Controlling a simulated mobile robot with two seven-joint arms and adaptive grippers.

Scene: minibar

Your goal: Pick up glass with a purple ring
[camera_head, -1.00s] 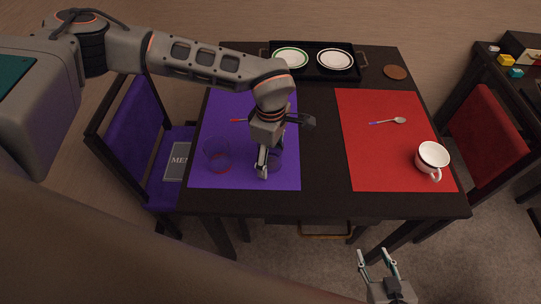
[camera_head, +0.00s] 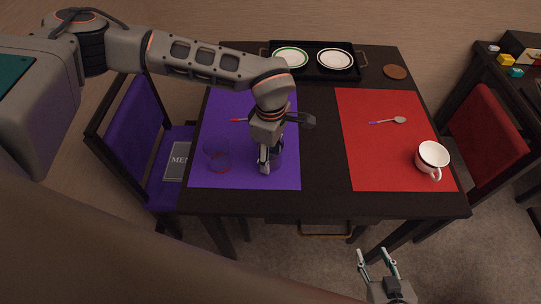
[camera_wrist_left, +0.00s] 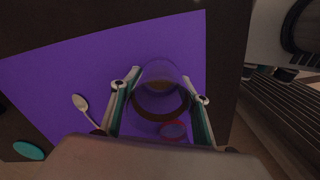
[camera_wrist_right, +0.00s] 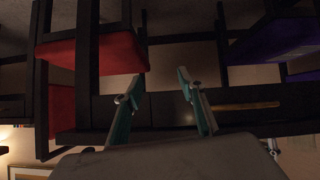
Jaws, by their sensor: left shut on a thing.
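A clear glass (camera_head: 277,157) stands on the purple mat near the table's front edge, partly hidden by my left gripper (camera_head: 268,162). In the left wrist view this glass (camera_wrist_left: 160,78) sits between the two fingers, which are shut on it. Its ring colour is hard to tell against the purple mat. A second clear glass (camera_head: 217,155) stands to the left on the same mat, apart from the gripper; in the left wrist view it shows a reddish ring (camera_wrist_left: 173,130). My right gripper (camera_head: 377,261) is open and empty, in front of the table.
The purple mat (camera_head: 235,180) also bears a spoon (camera_wrist_left: 82,104). The red mat (camera_head: 375,165) holds another spoon (camera_head: 398,120) and a white cup (camera_head: 432,157). A black tray (camera_head: 310,66) with two plates is at the back, beside a brown coaster (camera_head: 395,72). The table middle is clear.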

